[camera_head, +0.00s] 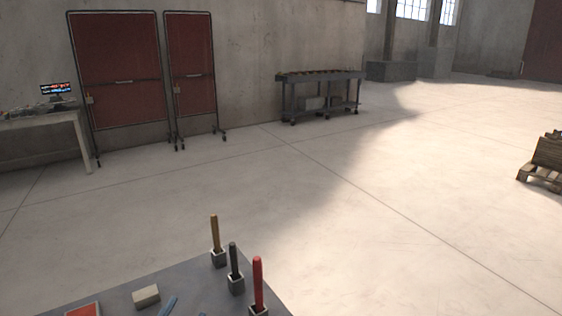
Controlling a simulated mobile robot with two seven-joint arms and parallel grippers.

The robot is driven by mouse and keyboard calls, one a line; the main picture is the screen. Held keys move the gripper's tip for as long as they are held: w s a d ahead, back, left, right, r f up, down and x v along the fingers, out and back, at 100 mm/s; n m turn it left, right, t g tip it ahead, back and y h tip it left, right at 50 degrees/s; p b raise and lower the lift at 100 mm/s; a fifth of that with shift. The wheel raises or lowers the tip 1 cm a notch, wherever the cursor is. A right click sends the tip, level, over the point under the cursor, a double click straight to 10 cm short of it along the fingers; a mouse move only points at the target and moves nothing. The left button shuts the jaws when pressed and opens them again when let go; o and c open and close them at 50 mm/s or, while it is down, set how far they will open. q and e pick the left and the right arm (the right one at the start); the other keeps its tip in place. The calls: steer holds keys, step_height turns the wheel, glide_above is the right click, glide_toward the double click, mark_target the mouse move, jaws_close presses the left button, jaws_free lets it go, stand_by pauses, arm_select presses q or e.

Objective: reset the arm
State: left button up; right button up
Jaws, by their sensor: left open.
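Neither of my arms nor my grippers can be made out in the head view. A grey tabletop (196,273) shows at the bottom edge, cut off by the frame. Along its right side stand three upright rods in small grey square holders: a tan rod (215,233), a dark grey rod (234,262) and a red rod (257,284). A beige block (146,297) lies to their left. A blue piece (168,306) and a red item with a pale edge (83,311) are partly cut off.
Two red wheeled panels (118,70) stand at the left wall beside a white table (40,122) with a screen. A dark wheeled cart (320,92) stands against the back wall. A wooden pallet stack (545,165) is at the right. The floor between is clear.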

arm_select(q)
steer(key=s+d+f+m+g+p, duration=0.1)
steer(key=s+f+m, duration=0.3)
steer(key=m, duration=0.6)
steer(key=s+d+f+m+g, duration=0.1)
steer(key=s+f+m+g, duration=0.3)
steer(key=f+m, duration=0.3)
steer(key=s+d+f+m+g+y+p, duration=0.1)
steer(key=s+f+m, duration=0.3)
steer(key=m, duration=1)
step_height(320, 180, down, 3)
steer(key=shift+r+g+p, duration=0.2)
steer(key=shift+g+p, duration=0.1)
steer(key=shift+g, duration=0.6)
